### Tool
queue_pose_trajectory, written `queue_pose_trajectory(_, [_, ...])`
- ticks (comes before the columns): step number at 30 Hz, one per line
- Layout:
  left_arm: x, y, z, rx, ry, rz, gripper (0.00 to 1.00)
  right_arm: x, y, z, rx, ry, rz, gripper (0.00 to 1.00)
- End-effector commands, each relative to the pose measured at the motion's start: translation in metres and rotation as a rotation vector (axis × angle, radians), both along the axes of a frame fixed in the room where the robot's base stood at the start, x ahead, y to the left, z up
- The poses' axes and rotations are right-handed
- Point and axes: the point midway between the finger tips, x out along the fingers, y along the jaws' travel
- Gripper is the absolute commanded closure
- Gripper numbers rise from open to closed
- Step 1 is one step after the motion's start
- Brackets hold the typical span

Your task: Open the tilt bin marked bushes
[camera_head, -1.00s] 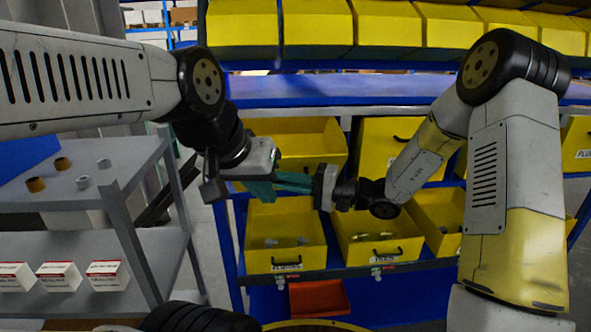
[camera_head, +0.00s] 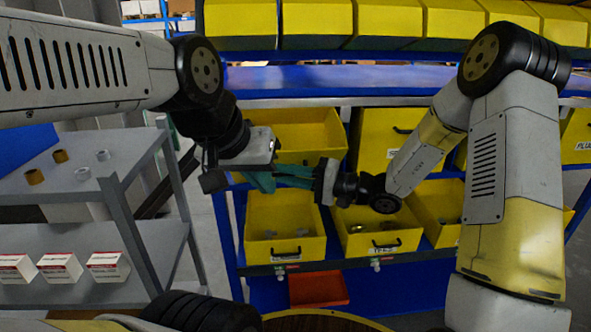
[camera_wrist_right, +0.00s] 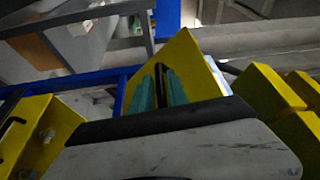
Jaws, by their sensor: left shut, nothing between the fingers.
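The upper-left yellow bin (camera_head: 312,122) in the rack appears tilted open, with its front partly hidden by my grippers. No label reading bushes is legible. The bin right of it (camera_head: 372,125) is upright and closed, with a black handle and a label too small to read. My left gripper (camera_head: 262,183) is shut and empty in front of the upper-left bin. My right gripper (camera_head: 292,176) points left across that bin's front, its teal fingers apart. In the right wrist view the fingers (camera_wrist_right: 160,90) stand apart, with yellow bin surface (camera_wrist_right: 190,70) behind them.
Lower open bins (camera_head: 285,245) and (camera_head: 378,243) hold small parts. A red tray (camera_head: 318,289) sits beneath them. A grey shelf (camera_head: 60,205) with rings and white-red boxes (camera_head: 108,267) stands at left. More yellow bins (camera_head: 318,22) line the rack above the blue beam (camera_head: 350,78).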

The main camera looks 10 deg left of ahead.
Motion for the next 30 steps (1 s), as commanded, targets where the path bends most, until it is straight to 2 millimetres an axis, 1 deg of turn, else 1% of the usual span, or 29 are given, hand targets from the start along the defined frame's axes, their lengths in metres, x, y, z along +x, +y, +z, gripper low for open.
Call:
queue_pose_trajectory(5, [0.000,0.000,0.000,0.000,0.000,0.000,1.00,-0.002,-0.026,-0.001,0.000,0.001,-0.005,0.80])
queue_pose_trajectory(9, [0.000,0.000,0.000,0.000,0.000,0.000,1.00,-0.004,-0.051,-0.002,0.000,0.000,-0.005,0.80])
queue_pose_trajectory(14, [0.000,0.000,0.000,0.000,0.000,0.000,1.00,-0.007,-0.069,-0.003,-0.001,0.000,-0.004,0.80])
queue_pose_trajectory(18, [0.000,0.000,0.000,0.000,0.000,0.000,1.00,-0.008,-0.075,-0.003,0.000,0.001,-0.001,0.80])
queue_pose_trajectory(26, [0.000,0.000,0.000,0.000,0.000,0.000,1.00,-0.008,-0.075,-0.003,-0.001,0.000,0.000,0.80])
queue_pose_trajectory(28, [0.000,0.000,0.000,0.000,0.000,0.000,1.00,-0.011,-0.075,-0.001,-0.009,0.000,0.009,0.80])
queue_pose_trajectory(30, [0.000,0.000,0.000,0.000,0.000,0.000,1.00,-0.019,-0.074,0.004,-0.034,-0.004,0.035,0.80])
